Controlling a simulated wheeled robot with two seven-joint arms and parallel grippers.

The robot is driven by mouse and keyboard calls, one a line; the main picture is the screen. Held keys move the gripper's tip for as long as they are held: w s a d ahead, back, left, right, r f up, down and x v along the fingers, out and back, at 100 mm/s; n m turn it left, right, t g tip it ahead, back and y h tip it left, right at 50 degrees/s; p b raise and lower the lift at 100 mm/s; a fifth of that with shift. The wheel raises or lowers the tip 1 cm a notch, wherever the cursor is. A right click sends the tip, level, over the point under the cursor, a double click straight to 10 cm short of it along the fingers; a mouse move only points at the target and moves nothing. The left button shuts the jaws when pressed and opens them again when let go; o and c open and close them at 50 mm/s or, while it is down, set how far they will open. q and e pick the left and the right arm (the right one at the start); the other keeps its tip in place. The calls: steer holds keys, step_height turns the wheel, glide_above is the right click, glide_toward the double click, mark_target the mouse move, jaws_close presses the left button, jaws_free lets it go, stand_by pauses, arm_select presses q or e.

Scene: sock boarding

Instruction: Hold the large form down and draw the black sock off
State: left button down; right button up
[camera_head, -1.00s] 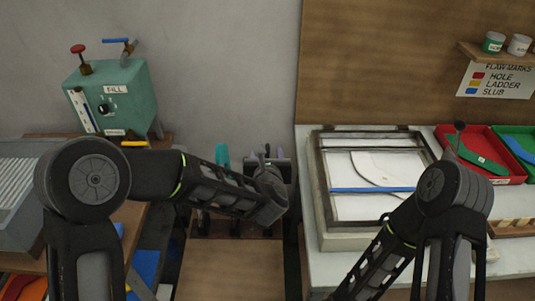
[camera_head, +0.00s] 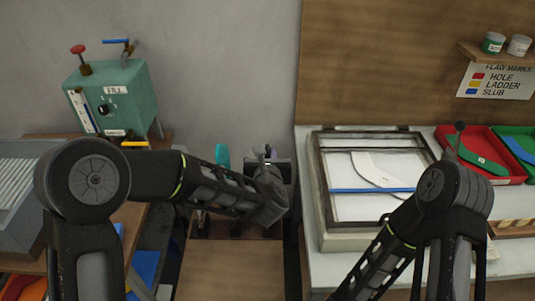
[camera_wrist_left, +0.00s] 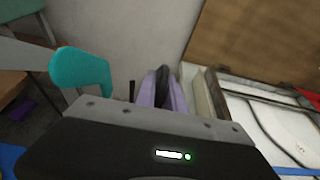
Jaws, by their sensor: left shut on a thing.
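My left gripper (camera_head: 268,184) is over the stand of forms, at the end of the left arm. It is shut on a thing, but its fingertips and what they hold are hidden. In the left wrist view, the gripper's housing (camera_wrist_left: 165,145) fills the bottom. A purple form (camera_wrist_left: 177,97) with a dark part (camera_wrist_left: 162,85) stands just beyond it. A teal form (camera_wrist_left: 82,68) is to its left, and it shows in the head view (camera_head: 222,155). I cannot make out which is the large form, or the black sock. My right gripper is out of view.
A green fill tank (camera_head: 125,95) stands at the back left. To the right is a framed light panel (camera_head: 330,190) with a white sole-shaped outline. A red tray (camera_head: 505,178) and a green tray lie beyond. The brown board (camera_head: 225,275) in front is bare.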

arm_select(q)
steer(key=c, duration=1.3)
jaws_free()
steer(key=shift+c, duration=0.2)
steer(key=shift+s, duration=0.1)
steer(key=b+v, duration=0.2)
steer(key=v, duration=0.5)
steer(key=shift+s, duration=0.3)
steer(key=shift+r, duration=0.1)
